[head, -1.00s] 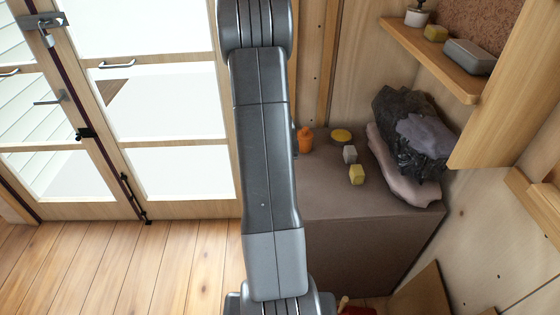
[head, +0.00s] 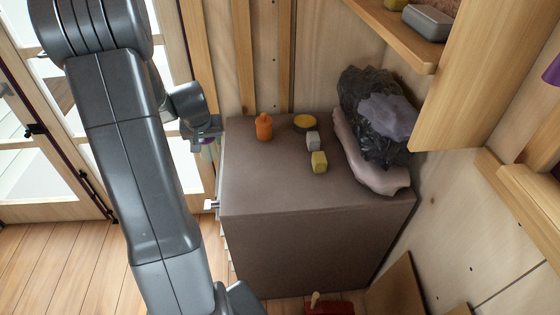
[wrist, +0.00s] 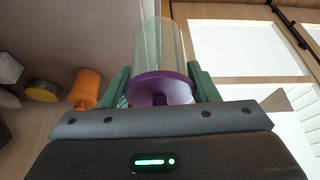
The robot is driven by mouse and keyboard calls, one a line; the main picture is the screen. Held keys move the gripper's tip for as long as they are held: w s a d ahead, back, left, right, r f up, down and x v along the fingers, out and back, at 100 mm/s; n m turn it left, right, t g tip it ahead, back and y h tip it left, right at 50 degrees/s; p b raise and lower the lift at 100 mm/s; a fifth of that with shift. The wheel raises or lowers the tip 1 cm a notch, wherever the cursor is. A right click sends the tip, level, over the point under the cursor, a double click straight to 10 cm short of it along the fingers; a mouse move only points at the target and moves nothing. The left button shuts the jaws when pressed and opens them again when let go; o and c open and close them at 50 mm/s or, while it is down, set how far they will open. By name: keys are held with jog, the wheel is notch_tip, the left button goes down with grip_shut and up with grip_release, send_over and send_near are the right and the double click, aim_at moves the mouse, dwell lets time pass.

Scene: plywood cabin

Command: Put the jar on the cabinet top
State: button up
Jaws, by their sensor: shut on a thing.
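The jar (wrist: 160,52) is a clear cylinder with a purple lid (wrist: 160,88), between the green fingers of my gripper (wrist: 160,80) in the wrist view. The gripper is shut on it. In the head view my gripper (head: 209,134) is at the left edge of the brown cabinet top (head: 265,185), and the jar is mostly hidden there. An orange bottle (head: 264,127), a yellow-topped round tin (head: 305,122), a grey block (head: 312,141) and a yellow block (head: 319,162) stand on the cabinet top.
A black bag (head: 372,105) and a pale pinkish sack (head: 365,165) fill the right of the top. A wooden shelf (head: 400,35) and a panel (head: 480,90) overhang at upper right. The front left of the top is bare. Glazed doors (head: 60,165) stand at left.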

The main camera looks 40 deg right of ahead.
jog(key=s+d+r+m+h+b, duration=0.1)
jog(key=s+d+m+b, duration=0.1)
jog(key=s+d, duration=0.4)
jog(key=s+d+r+m+b, duration=0.15)
jog(key=s+d, duration=0.25)
jog(key=d, duration=0.5)
jog(key=shift+g, duration=0.4)
jog(key=f, duration=0.7)
jog(key=f+b, duration=0.1)
jog(key=f, duration=0.2)
jog(key=shift+s+f, duration=0.25)
jog(key=shift+f, duration=0.1)
jog(key=shift+f, duration=0.15)
jog(key=o, duration=1)
jog(key=shift+o, duration=0.2)
